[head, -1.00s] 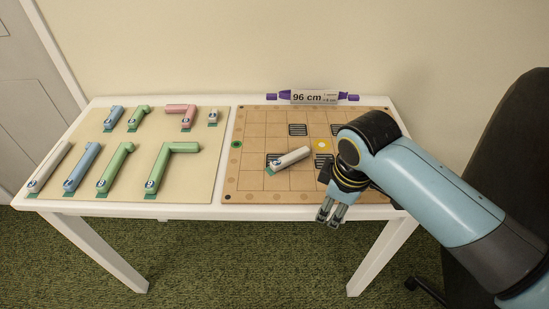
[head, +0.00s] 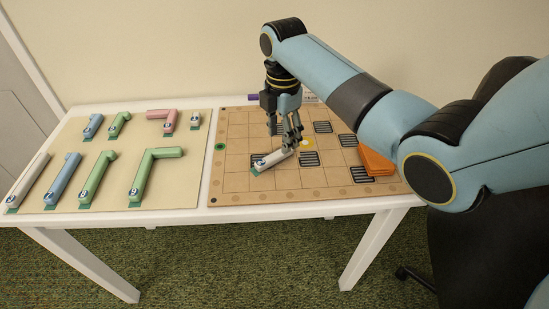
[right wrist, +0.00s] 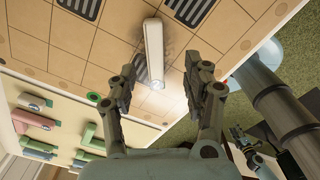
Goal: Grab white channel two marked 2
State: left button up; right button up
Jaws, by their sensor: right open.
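A white channel (head: 272,159) with a round blue label and a green tab lies on the gridded board; its number is too small to read. My right gripper (head: 291,143) is directly over its right end, fingers pointing down. In the right wrist view the white channel (right wrist: 154,50) extends away from between the open, apart fingers (right wrist: 165,85); contact cannot be told. Another long white channel (head: 29,180) and a short white one (head: 195,121) lie on the left panel. In the right wrist view, what looks like my left gripper (right wrist: 241,136) shows small at lower right.
The gridded board (head: 235,191) carries several dark slatted squares and an orange stack (head: 376,161) at right. The left panel (head: 120,202) holds blue, green and pink channels. A black chair (head: 490,230) stands at right.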

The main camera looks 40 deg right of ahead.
aim_at(279, 152)
jog(key=f, duration=0.4)
jog(key=f+b, duration=0.1)
jog(key=f, duration=0.1)
jog(key=shift+w, duration=0.35)
jog(key=shift+c, duration=0.3)
grip_shut()
jog(key=shift+r, duration=0.1)
